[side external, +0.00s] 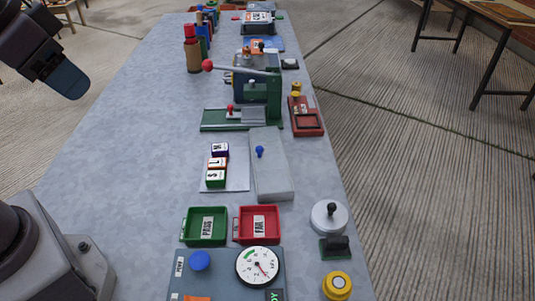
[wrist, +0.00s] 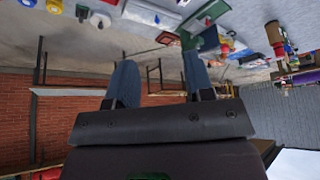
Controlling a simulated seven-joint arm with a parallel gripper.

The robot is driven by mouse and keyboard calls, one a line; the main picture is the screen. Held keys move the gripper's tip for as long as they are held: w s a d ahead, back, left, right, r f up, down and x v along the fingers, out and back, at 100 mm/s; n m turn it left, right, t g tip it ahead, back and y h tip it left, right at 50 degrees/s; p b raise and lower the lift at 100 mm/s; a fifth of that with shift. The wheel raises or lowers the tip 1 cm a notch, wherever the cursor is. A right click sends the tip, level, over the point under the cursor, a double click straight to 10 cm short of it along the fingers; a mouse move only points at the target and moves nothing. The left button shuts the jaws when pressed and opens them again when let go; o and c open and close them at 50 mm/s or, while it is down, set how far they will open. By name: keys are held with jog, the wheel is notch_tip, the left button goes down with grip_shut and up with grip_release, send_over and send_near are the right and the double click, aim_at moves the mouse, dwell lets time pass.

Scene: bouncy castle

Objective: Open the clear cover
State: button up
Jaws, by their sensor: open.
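A grey, see-through-looking box-like cover (side external: 272,178) with a blue knob (side external: 260,151) lies on the table right of three lettered blocks (side external: 217,163). I cannot tell how its hinge sits or what is under it. It also seems to show as a pale slab near the top of the wrist view (wrist: 150,13). My gripper (side external: 72,85) is at the upper left of the side view, raised and well away from the cover. In the wrist view its two blue fingers (wrist: 160,62) are apart with nothing between them.
Green (side external: 207,225) and red (side external: 256,224) trays and a gauge panel (side external: 225,275) stand in front of the cover. A green press with a red-knobbed lever (side external: 250,95) stands behind it. A red device (side external: 306,117) is behind right. The table's left side is clear.

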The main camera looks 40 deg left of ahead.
notch_tip(320, 180, down, 2)
jog(key=w+g, duration=0.1)
jog(key=w, duration=0.1)
jog(key=n+g+h, duration=0.2)
jog(key=n+g, duration=0.1)
jog(key=g, duration=0.1)
send_over(259, 144)
jog(key=s, duration=0.4)
notch_tip(259, 144, down, 16)
jog(key=r, duration=0.1)
jog(key=d+f, duration=0.1)
jog(key=f, duration=0.3)
jog(key=d+f, duration=0.1)
jog(key=f, duration=0.3)
jog(key=d+f, duration=0.1)
jog(key=f, duration=0.4)
jog(key=shift+w, duration=0.35)
jog(key=shift+c, duration=0.2)
